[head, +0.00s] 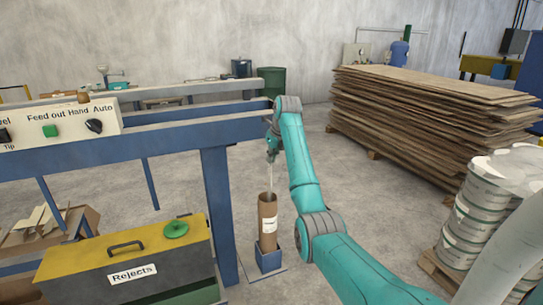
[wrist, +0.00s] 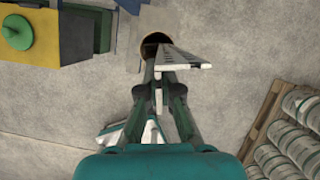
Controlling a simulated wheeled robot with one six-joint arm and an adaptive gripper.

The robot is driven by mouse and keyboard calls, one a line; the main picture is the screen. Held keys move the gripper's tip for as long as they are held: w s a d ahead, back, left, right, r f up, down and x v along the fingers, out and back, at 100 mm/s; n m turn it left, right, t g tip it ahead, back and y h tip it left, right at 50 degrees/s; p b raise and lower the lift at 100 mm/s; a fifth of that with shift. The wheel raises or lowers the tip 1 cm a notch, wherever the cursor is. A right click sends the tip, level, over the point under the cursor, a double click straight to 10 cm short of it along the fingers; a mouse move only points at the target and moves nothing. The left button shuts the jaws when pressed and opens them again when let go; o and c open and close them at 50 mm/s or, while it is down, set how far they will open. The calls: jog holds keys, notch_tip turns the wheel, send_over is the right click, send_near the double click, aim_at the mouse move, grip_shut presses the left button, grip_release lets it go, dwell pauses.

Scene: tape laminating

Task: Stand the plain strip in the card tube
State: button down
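The card tube (head: 267,222) is brown with a white label and stands upright in a blue holder (head: 269,261) on the floor. In the wrist view the round dark mouth of the tube (wrist: 147,42) shows beyond my fingertips. A thin pale strip (head: 269,179) hangs from my gripper (head: 271,157) down to the tube mouth. In the wrist view the strip (wrist: 190,65) has dark marks along it, and its far end overlaps the mouth. My gripper (wrist: 162,72) has its fingers closed together on the strip, above the tube. How deep the lower end reaches is hidden.
A blue machine frame (head: 217,200) with a control panel (head: 60,128) stands left of the tube. A Rejects box (head: 130,265) with a green disc on its lid is at front left. A board stack (head: 420,105) and pails (head: 470,220) stand at right. Floor between is clear.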

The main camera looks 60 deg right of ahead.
jog(key=shift+f, duration=1.1)
jog(key=c, duration=1.2)
grip_release()
jog(key=shift+c, duration=0.2)
jog(key=v, duration=0.7)
jog(key=shift+r, duration=0.2)
jog(key=shift+s, duration=0.1)
